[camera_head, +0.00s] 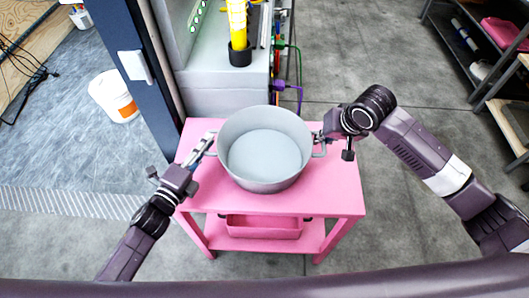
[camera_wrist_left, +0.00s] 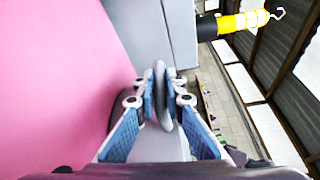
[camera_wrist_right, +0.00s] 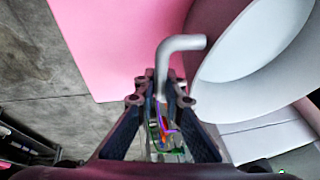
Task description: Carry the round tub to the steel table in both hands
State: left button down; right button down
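The round grey tub (camera_head: 264,181) stands upright on a pink table (camera_head: 225,200), with a handle on each side. My left gripper (camera_head: 205,143) is at its left handle. In the left wrist view that handle (camera_wrist_left: 160,88) sits between the left fingers (camera_wrist_left: 160,100), which close against it. My right gripper (camera_head: 322,140) is at the right handle. In the right wrist view the bent grey handle (camera_wrist_right: 178,44) reaches down between the right fingertips (camera_wrist_right: 162,88). I cannot tell whether they press on it. The tub looks empty inside. I cannot make out the steel table.
A grey cabinet (camera_head: 225,85) with a yellow cylinder (camera_head: 238,22) stands behind the table. A white bucket (camera_head: 113,95) is on the floor at left, beyond a dark post (camera_head: 135,65). Shelves (camera_head: 470,55) stand at back right. A pink tray (camera_head: 262,227) sits below the tabletop.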

dwell(0.5)
